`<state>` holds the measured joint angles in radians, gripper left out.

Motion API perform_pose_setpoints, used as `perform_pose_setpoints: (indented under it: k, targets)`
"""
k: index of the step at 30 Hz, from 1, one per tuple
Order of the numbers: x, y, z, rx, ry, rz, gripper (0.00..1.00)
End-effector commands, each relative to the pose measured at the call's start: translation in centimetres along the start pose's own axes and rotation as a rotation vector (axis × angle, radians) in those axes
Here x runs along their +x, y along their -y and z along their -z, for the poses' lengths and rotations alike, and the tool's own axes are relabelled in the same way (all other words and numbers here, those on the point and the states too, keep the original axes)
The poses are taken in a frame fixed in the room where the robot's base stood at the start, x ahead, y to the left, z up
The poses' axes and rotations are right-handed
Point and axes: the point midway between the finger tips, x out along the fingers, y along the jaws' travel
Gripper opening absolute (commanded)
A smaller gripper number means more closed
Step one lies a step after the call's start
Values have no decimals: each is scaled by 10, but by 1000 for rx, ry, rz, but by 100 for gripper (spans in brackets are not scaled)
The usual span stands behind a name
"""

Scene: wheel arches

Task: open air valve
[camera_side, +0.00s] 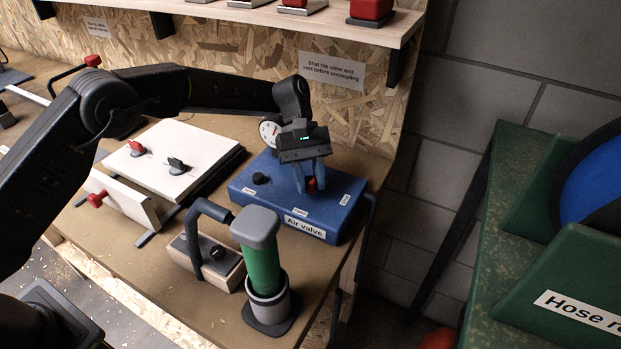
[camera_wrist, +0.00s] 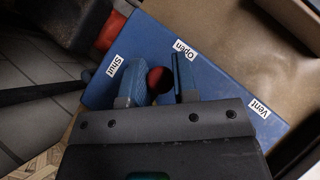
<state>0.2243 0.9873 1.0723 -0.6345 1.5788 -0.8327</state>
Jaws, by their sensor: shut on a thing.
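The air valve is a blue box (camera_side: 337,205) on the bench, with an "Air valve" label on its front. Its red knob (camera_side: 311,184) shows between the fingers of my gripper (camera_side: 312,180), which points down onto the box top. In the wrist view, the red knob (camera_wrist: 157,80) sits between the blue fingers of my gripper (camera_wrist: 162,72), shut on it. The blue box top (camera_wrist: 160,40) carries the labels Shut (camera_wrist: 115,66), Open (camera_wrist: 185,49) and Vent (camera_wrist: 260,107). The knob's pointing direction is hidden by the fingers.
A black knob (camera_side: 260,178) is on the box's left part. A gauge (camera_side: 269,132) shows behind it. A green cylinder with grey cap (camera_side: 257,225) and a wooden block with a black handle (camera_side: 207,262) stand in front. A white panel (camera_side: 165,160) lies left. A shelf (camera_side: 330,25) hangs above.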

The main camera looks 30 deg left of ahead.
Motion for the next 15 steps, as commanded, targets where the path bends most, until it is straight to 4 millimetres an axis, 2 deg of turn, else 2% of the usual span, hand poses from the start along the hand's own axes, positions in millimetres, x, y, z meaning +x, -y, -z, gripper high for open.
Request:
perform_pose_setpoints:
  k: [4,5,12,15]
  targets:
    - [0,1,0,0,1,2,3]
    - [0,1,0,0,1,2,28]
    - [0,0,0,-1,1,1,51]
    - [0,0,0,-1,0,0,51]
